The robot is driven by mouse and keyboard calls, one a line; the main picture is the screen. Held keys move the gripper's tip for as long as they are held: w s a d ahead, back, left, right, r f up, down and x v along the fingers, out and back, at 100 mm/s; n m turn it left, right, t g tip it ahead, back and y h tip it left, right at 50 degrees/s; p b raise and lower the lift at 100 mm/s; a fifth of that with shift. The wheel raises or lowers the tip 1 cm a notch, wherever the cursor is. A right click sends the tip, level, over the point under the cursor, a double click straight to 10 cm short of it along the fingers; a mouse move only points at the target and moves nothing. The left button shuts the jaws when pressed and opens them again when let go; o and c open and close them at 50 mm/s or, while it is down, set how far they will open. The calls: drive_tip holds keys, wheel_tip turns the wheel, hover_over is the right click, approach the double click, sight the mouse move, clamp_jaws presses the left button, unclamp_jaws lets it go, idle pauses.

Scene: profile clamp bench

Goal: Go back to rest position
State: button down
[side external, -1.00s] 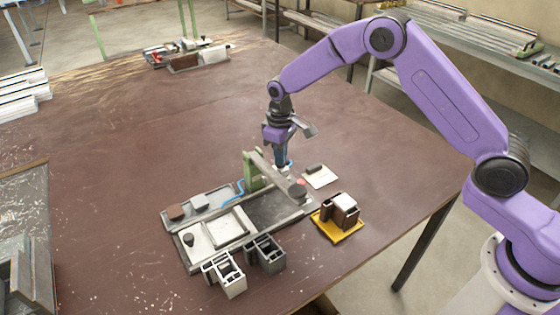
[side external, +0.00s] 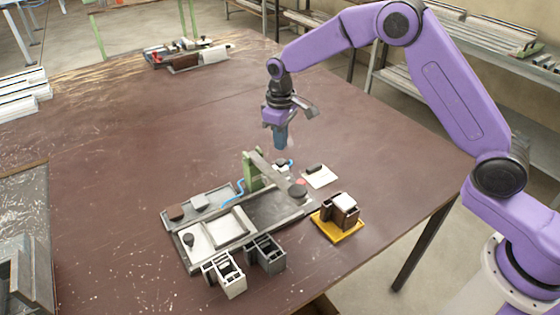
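My gripper (side external: 281,145) hangs pointing down above the table, behind and above the green clamp post (side external: 251,170). It is apart from the clamp and everything on the table. Its fingertips are small and blurred here, so I cannot tell whether they are open or shut. The grey clamp fixture (side external: 200,260) lies on the table below, with a lever arm (side external: 270,172) reaching over its dark bed to a round dark knob (side external: 297,190). A blue hose (side external: 236,193) runs beside the post.
A yellow tray (side external: 346,236) with brown and white profile pieces (side external: 341,210) stands right of the fixture. A white profile (side external: 229,277) and a dark profile (side external: 266,255) stand in front. A white card (side external: 320,178) lies behind. Clamps (side external: 185,55) lie at the back.

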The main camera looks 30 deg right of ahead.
drive_tip(key=shift+r, duration=0.4)
drive_tip(key=shift+s, duration=0.15)
drive_tip(key=s+r+n, duration=0.2)
drive_tip(key=s+r, duration=0.2)
drive_tip(key=s, duration=0.5)
drive_tip(key=s+r+n, duration=0.1)
drive_tip(key=s+r, duration=0.3)
drive_tip(key=s, duration=0.5)
drive_tip(key=s+d+n, duration=0.1)
drive_tip(key=s+d, duration=0.2)
drive_tip(key=s, duration=0.4)
drive_tip(key=s+d+n, duration=0.1)
drive_tip(key=s+d, duration=0.3)
drive_tip(key=s, duration=0.3)
drive_tip(key=s+d+r+n, duration=0.1)
drive_tip(key=s+d, duration=0.3)
drive_tip(key=s, duration=0.3)
drive_tip(key=shift+s+n, duration=0.15)
drive_tip(key=shift+n, duration=0.15)
drive_tip(key=shift+d+r, duration=0.1)
